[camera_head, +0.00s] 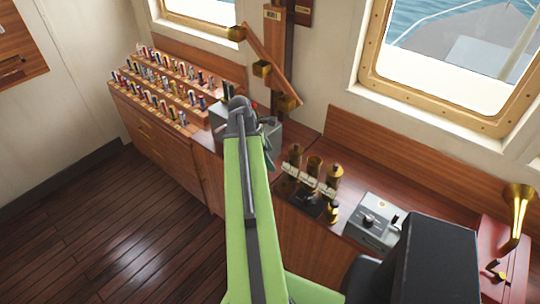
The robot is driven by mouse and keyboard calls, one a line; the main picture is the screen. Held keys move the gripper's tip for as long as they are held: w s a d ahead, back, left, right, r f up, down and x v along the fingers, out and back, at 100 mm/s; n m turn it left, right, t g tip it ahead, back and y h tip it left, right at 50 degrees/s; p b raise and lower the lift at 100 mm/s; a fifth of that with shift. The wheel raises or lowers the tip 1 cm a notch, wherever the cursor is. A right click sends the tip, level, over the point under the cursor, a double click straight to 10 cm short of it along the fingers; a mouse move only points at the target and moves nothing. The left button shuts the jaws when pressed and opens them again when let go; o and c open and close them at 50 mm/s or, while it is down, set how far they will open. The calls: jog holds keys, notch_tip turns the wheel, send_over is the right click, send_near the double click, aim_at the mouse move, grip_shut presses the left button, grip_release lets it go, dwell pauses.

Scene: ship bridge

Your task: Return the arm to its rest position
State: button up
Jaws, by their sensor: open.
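My green arm (247,220) reaches from the bottom of the picture up to the middle, over the counter's front edge. Its dark grey upper end (240,118) stands in front of a grey control box (225,128) and partly covers it. A small dark part shows just right of the arm below this end, and I cannot tell what it belongs to. I cannot make out my gripper's fingers. Whatever lies beyond the dark end is hidden behind the arm.
A wooden counter (338,222) runs along the wall under the windows. It carries a tiered rack (120,82) of small coloured pieces, brass cylinders (313,167), a grey lever box (372,222) and a brass horn (520,205) on a red box. Open plank floor (110,235) lies left.

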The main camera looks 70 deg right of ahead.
dwell(0.3)
jog(key=w+a+f+n+t+h+b, duration=0.1)
jog(key=w+a+n, duration=0.2)
jog(key=w+a, duration=0.85)
jog(key=w+a+f+n+t+b, duration=0.1)
jog(key=w+a+f+n, duration=0.15)
jog(key=w+a, duration=0.85)
jog(key=w+a+m+y, duration=0.1)
jog(key=a+m, duration=0.3)
jog(key=a, duration=0.6)
jog(key=w+a+f+m+t+y+b, duration=0.1)
jog(key=w+a+m, duration=0.2)
jog(key=a, duration=0.7)
jog(key=w+a+f+m+y, duration=0.1)
jog(key=w+a+m, duration=0.2)
jog(key=a, duration=0.8)
jog(key=shift+m+t+b, duration=0.3)
jog(key=shift+m+t, duration=0.1)
jog(key=shift+m, duration=0.45)
